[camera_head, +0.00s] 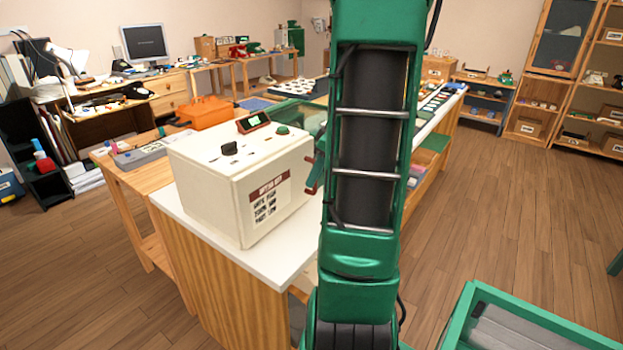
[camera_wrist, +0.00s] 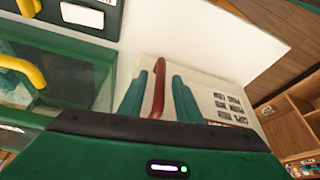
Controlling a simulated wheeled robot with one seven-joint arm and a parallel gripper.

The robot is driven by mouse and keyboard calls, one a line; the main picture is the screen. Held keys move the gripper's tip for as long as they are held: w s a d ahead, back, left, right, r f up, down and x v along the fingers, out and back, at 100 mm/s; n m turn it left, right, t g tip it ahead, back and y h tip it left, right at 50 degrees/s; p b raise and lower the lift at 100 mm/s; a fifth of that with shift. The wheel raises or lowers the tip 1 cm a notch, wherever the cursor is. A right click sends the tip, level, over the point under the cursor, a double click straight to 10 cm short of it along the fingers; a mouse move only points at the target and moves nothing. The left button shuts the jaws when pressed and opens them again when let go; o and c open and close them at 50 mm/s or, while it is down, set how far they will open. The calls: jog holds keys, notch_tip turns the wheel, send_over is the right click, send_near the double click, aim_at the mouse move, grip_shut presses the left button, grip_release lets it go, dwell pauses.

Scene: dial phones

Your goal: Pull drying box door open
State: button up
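The drying box (camera_head: 215,190) is a cream box with a label, a black knob and a green button on top. It stands on a white-topped wooden bench (camera_head: 286,262). A red handle (camera_wrist: 157,92) is on its side towards my arm; a bit of it shows in the head view (camera_head: 311,184). My gripper (camera_wrist: 158,82) is at this handle, with a green finger on each side and small gaps visible between. In the head view my gripper (camera_head: 318,166) is partly hidden by my arm. The door looks shut, but its edges are mostly hidden.
A green-framed glass case with a yellow handle (camera_wrist: 22,68) is beside the box. A small red display (camera_head: 253,122) is on or behind the box top. An orange toolbox (camera_head: 205,112) stands behind. The wooden floor (camera_head: 500,210) at right is clear.

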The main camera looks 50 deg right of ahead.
jog(key=shift+x, duration=0.75)
jog(key=shift+c, duration=0.7)
grip_shut()
